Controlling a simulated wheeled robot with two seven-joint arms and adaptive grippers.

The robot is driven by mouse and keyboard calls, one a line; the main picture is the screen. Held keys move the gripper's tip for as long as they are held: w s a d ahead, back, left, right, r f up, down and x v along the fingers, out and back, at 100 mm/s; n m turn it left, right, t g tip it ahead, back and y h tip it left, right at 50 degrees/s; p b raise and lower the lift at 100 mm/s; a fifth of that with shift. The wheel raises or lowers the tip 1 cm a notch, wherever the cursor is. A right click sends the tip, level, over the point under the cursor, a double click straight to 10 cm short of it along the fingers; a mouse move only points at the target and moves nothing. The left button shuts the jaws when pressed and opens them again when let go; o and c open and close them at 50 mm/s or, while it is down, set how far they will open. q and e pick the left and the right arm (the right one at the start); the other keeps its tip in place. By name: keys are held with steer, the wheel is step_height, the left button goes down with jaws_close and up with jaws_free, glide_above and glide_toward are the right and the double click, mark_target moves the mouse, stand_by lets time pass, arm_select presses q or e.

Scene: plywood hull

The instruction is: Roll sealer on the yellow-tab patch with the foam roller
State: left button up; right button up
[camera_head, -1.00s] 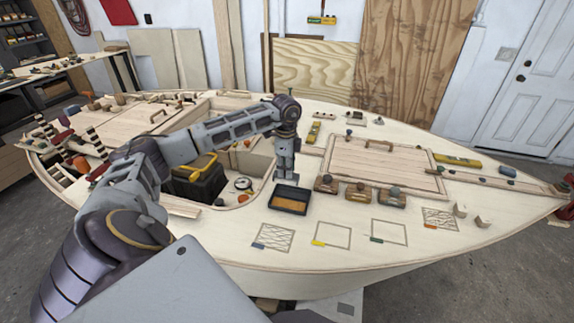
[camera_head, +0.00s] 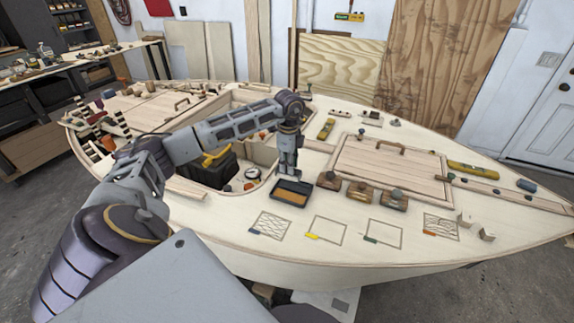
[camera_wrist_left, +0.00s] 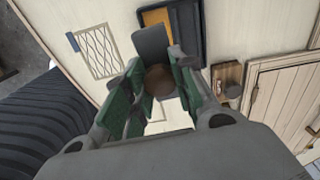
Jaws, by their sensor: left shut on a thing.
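My left gripper (camera_head: 289,166) points down just behind the black tray (camera_head: 276,197) with its orange-brown floor. In the left wrist view, my left gripper (camera_wrist_left: 160,90) is shut on a brown rounded handle (camera_wrist_left: 159,80); a grey part beyond it, apparently the foam roller (camera_wrist_left: 151,42), overlaps the tray (camera_wrist_left: 184,14). I cannot tell whether the roller touches the tray. The yellow-tab patch (camera_head: 328,231) is a plain outlined square on the deck, with its yellow tab (camera_head: 311,237) at the lower left corner. My right gripper is out of view.
A hatched blue-tab patch (camera_head: 271,226) lies left of it, a plain green-tab patch (camera_head: 384,235) and a hatched orange-tab patch (camera_head: 441,226) right. Several dark-knobbed wooden blocks (camera_head: 361,192) stand right of the tray. An open cockpit holds a black toolbox (camera_head: 208,170).

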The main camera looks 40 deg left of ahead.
arm_select(q)
steer(key=shift+w+d, duration=0.15)
steer(key=shift+w, duration=0.05)
steer(key=shift+m, duration=0.3)
steer(key=shift+a, duration=0.2)
steer(key=shift+d, duration=0.1)
steer(key=shift+f, duration=0.1)
